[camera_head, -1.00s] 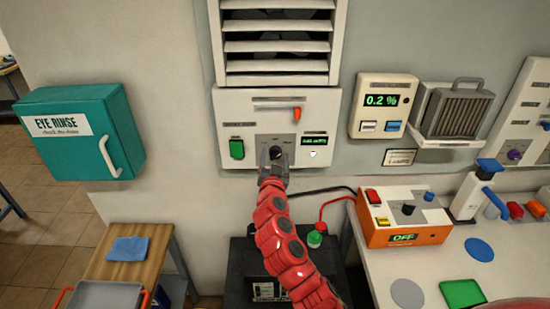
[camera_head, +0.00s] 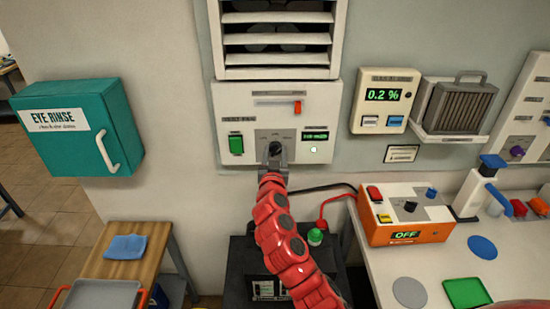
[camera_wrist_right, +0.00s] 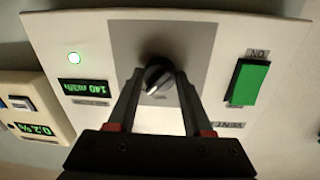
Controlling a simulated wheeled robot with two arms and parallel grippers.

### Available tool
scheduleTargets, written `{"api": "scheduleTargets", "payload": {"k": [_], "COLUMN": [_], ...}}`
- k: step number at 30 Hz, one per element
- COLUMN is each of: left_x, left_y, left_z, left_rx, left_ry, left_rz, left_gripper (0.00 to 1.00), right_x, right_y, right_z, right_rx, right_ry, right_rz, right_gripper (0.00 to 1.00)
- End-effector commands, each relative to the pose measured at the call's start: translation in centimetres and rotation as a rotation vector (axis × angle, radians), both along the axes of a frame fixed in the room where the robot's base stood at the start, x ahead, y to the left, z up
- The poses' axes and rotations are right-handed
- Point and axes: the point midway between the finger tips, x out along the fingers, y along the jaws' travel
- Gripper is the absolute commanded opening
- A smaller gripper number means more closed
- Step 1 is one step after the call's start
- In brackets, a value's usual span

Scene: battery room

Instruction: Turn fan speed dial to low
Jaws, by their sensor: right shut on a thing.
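The fan speed dial (camera_head: 276,148) is a black knob on a grey plate in the white fan panel (camera_head: 245,103) under the vent. My right gripper (camera_head: 274,162) reaches up to it from below. In the right wrist view, the dial (camera_wrist_right: 158,76) shows a light pointer mark and sits between the two fingertips of my right gripper (camera_wrist_right: 160,84), which are shut on it. My left gripper is not in view.
A green switch (camera_head: 236,144) is left of the dial, and an orange-red lever (camera_head: 297,108) is above right. A meter reading 0.2 % (camera_head: 383,95) hangs to the right. An orange device reading OFF (camera_head: 405,236) stands on the right bench. A teal eye rinse box (camera_head: 85,125) is at left.

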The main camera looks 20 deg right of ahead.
Motion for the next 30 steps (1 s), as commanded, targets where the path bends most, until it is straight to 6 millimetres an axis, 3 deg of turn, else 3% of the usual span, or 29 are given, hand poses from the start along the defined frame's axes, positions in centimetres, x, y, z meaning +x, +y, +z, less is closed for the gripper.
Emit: {"api": "scheduleTargets", "payload": {"k": [3,12,30], "left_x": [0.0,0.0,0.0], "left_y": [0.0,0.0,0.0], "left_z": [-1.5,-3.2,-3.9], "left_rx": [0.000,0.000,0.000], "left_ry": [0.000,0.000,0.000], "left_rz": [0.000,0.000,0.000], "left_gripper": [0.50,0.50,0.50], "right_x": [0.0,0.0,0.0], "right_y": [0.0,0.0,-0.1], "right_z": [-0.4,-0.4,-0.2], "right_rx": [-0.099,-0.375,-0.925], "right_ry": [0.025,0.107,0.266], "right_rz": [0.000,0.000,0.001], "right_gripper": [0.00,0.00,0.00]}}
